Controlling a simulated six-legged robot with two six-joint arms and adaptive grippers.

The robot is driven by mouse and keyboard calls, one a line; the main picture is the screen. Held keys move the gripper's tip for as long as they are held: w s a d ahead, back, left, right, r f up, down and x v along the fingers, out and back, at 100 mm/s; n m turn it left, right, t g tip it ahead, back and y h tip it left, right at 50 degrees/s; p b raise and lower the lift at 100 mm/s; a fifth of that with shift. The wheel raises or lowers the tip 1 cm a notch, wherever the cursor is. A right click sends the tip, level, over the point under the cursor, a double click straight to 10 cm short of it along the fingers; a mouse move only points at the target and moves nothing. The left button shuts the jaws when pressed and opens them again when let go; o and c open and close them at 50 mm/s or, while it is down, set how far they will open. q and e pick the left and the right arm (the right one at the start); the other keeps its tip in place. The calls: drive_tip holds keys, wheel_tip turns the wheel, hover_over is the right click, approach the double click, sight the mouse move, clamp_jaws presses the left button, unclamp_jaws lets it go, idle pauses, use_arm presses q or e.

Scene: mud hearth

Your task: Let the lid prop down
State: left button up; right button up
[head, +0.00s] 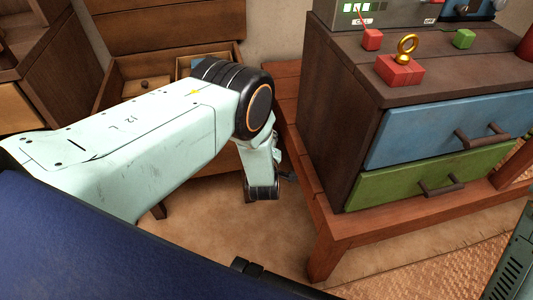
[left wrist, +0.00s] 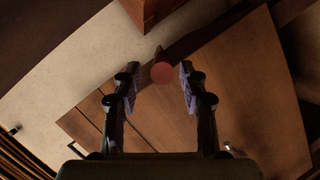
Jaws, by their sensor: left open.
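A wooden chest with its lid raised (head: 165,28) stands behind my left arm in the head view. My left gripper (head: 284,176) points down right of the chest, mostly hidden by my own wrist. In the left wrist view the gripper (left wrist: 159,72) is open, one finger on each side. A round reddish end (left wrist: 162,73) shows between the fingertips, joined to a dark wooden bar (left wrist: 205,38), possibly the lid prop. I cannot tell whether the fingers touch it. A brown wooden panel (left wrist: 235,90) lies behind it. My right gripper is not seen.
A dark cabinet with a blue drawer (head: 440,128) and a green drawer (head: 425,178) stands on a low reddish table (head: 318,225) close right of the gripper.

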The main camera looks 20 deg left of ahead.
use_arm(q)
drive_tip(key=v, duration=0.8)
idle(0.4)
drive_tip(key=s+a+f+m+g+h, duration=0.1)
drive_tip(key=s+f+m+g, duration=0.25)
drive_tip(key=s, duration=0.35)
drive_tip(key=s+f+m+g+h+p, duration=0.1)
drive_tip(key=s+f+m+g, duration=0.1)
drive_tip(key=s+m, duration=0.35)
drive_tip(key=s+a+f+m+g+h, duration=0.1)
drive_tip(key=s+f+m+g, duration=0.15)
drive_tip(key=s, duration=0.45)
drive_tip(key=s+r+m+g+h+p, duration=0.1)
drive_tip(key=s+r, duration=0.3)
drive_tip(key=s, duration=0.4)
drive_tip(key=s+r+m+g+p, duration=0.2)
drive_tip(key=s+r+m+g, duration=0.1)
drive_tip(key=s, duration=0.6)
wheel_tip(320, 180, up, 2)
drive_tip(key=shift+s+a+r+g+h, duration=0.2)
drive_tip(key=shift+s+a+g+h, duration=0.15)
drive_tip(key=shift+g, duration=0.45)
